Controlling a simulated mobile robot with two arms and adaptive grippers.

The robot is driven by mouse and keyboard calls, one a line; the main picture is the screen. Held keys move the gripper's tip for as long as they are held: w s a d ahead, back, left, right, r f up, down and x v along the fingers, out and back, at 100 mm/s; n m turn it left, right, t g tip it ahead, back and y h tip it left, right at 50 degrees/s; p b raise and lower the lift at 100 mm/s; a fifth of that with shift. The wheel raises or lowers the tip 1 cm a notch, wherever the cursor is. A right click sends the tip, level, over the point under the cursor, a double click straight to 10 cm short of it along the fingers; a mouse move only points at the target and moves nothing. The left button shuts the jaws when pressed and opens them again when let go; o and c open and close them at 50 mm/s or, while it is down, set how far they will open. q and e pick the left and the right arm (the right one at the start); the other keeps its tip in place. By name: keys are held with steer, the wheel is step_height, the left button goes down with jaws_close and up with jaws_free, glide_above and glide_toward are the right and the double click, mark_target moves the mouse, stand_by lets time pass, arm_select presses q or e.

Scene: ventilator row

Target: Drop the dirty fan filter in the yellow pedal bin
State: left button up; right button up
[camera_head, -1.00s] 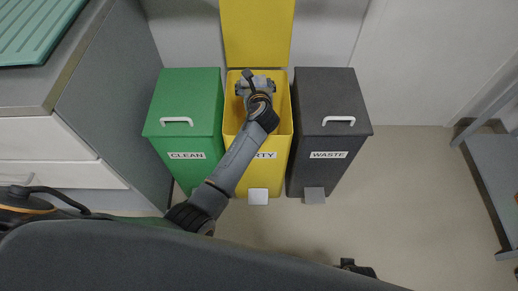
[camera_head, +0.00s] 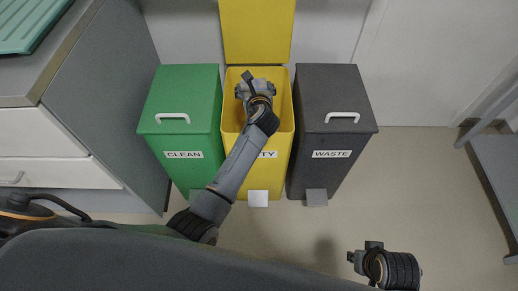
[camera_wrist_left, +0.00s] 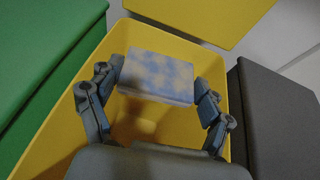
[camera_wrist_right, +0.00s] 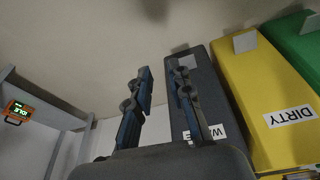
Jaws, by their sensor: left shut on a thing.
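The yellow pedal bin (camera_head: 229,118) stands in the middle of three bins with its lid (camera_head: 257,32) up. It also shows in the left wrist view (camera_wrist_left: 78,125). My left gripper (camera_head: 256,86) is over the bin's open mouth. In the left wrist view its two fingers are shut on the opposite edges of the dirty fan filter (camera_wrist_left: 158,76), a flat grey-blue blotchy pad. The filter is inside the outline of the bin's opening; its exact height against the rim is unclear. My right gripper (camera_wrist_right: 158,68) is empty, its fingers apart, over the floor right of the bins.
A green bin (camera_head: 181,100) marked CLEAN stands left and a dark grey bin (camera_head: 333,95) marked WASTE stands right, both lids down. A counter with drawers (camera_head: 50,142) is at the left. A grey shelf unit (camera_head: 495,165) is at the right. The floor (camera_head: 425,190) between is clear.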

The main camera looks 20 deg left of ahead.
arm_select(q)
steer(key=shift+f+b, duration=0.95)
arm_select(e)
steer(key=shift+v, duration=2.8)
steer(key=shift+d, duration=0.1)
arm_select(q)
steer(key=o, duration=0.9)
steer(key=v, duration=1.2)
steer(key=shift+a, duration=0.1)
